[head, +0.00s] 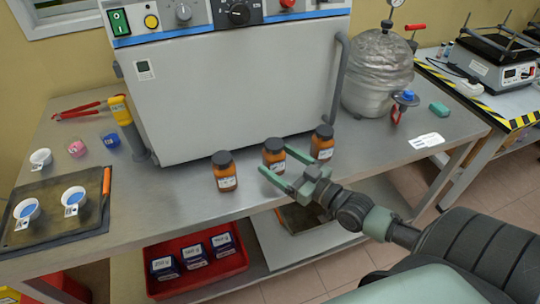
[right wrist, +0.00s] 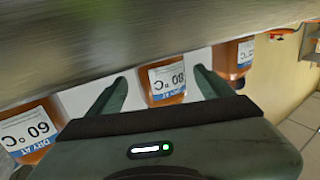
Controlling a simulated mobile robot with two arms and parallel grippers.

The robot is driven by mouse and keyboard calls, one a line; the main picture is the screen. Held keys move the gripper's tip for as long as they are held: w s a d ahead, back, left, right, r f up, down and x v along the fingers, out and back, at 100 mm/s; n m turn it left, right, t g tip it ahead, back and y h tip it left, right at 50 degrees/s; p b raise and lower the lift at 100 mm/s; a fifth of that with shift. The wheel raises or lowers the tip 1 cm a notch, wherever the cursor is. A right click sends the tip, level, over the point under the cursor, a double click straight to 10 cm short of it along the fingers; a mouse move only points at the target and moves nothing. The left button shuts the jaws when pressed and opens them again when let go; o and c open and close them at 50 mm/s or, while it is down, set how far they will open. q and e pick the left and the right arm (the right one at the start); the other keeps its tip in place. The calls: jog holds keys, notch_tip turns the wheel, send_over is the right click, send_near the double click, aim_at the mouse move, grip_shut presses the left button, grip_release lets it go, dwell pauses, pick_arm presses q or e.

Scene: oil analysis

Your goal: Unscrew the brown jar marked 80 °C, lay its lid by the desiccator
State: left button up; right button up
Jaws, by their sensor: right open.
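Three brown jars with black lids stand in a row at the bench's front edge. The middle one (head: 273,163) stands between the spread fingers of my right gripper (head: 275,161). In the right wrist view the jar between the fingertips (right wrist: 160,85) carries an upside-down label reading 80 °C (right wrist: 166,80). The gripper is open, with a gap visible on both sides of this jar. Its lid (head: 273,145) is on. A silver, foil-like round vessel (head: 378,75) with a gauge stands at the bench's right; I cannot tell whether it is the desiccator. My left gripper is out of view.
Another jar (head: 225,178) and a third (head: 322,148) flank the middle one closely; one reads 60 °C (right wrist: 28,130) in the wrist view. A large grey oven (head: 240,95) stands behind. A blue-topped item (head: 404,98) and a white card (head: 426,141) lie right. Bare bench lies between.

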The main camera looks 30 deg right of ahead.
aim_at(266, 152)
jog(key=shift+w+a+r, duration=0.15)
jog(key=shift+w+r, duration=0.15)
jog(key=shift+w, duration=0.4)
jog(key=x, duration=0.3)
jog(key=shift+w+a+f+p, duration=0.1)
jog(key=shift+w+p, duration=0.15)
jog(key=shift+p, duration=0.05)
jog(key=shift+w, duration=0.2)
jog(key=c, duration=1.7)
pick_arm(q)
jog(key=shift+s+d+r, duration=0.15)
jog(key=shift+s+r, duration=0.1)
pick_arm(e)
jog(key=shift+o, duration=0.2)
